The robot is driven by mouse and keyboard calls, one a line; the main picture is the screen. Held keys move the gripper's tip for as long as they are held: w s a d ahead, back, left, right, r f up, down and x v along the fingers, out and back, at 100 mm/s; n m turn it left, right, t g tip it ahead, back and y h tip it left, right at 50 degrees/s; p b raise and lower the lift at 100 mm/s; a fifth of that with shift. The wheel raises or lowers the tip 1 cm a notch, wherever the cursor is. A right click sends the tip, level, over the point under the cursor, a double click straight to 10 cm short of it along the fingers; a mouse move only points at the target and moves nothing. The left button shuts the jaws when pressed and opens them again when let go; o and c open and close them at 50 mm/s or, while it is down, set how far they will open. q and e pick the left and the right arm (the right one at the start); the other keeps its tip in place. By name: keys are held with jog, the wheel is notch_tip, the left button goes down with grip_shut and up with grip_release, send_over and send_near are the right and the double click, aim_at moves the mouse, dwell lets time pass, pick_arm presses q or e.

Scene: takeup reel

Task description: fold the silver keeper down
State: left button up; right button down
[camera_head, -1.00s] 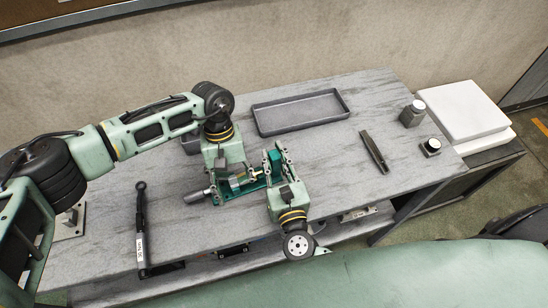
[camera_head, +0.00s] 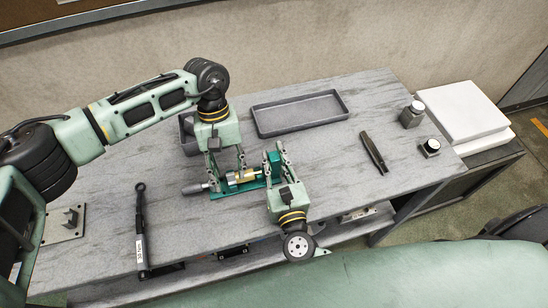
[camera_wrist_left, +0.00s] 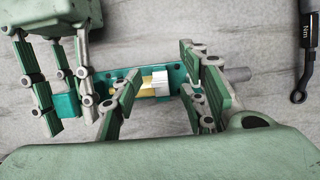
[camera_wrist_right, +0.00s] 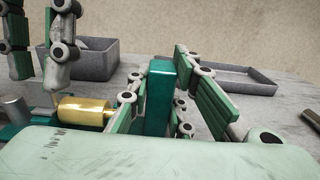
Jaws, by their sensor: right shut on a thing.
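The teal reel fixture (camera_head: 258,184) lies on the table, with a gold spool (camera_head: 243,176) along it and a grey knob (camera_head: 194,188) at its left end. A silver piece, apparently the keeper (camera_wrist_left: 161,83), sits across the gold spool in the left wrist view; whether it lies fully flat I cannot tell. My left gripper (camera_head: 229,178) is open and empty, its fingers spread above the spool. My right gripper (camera_head: 277,163) is shut on the teal block (camera_wrist_right: 160,97) at the fixture's right end.
A torque wrench (camera_head: 141,230) lies at the left. A grey tray (camera_head: 258,120) lies at the back and a small grey bin (camera_head: 185,126) stands behind my left gripper. A dark tool (camera_head: 373,152) and small jars (camera_head: 412,115) are at the right.

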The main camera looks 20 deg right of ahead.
pick_arm(q)
jog(key=v, duration=1.2)
pick_arm(e)
jog(key=shift+a, duration=0.1)
jog(key=shift+f, duration=0.1)
jog(key=c, duration=1.3)
grip_release()
jog(key=shift+o, duration=0.2)
jog(key=shift+s+b, duration=0.9)
jog(key=shift+s, duration=2.9)
jog(key=shift+s+a, duration=0.1)
jog(key=shift+s, duration=0.65)
pick_arm(q)
notch_tip(320, 180, down, 2)
jog(key=shift+f, duration=0.1)
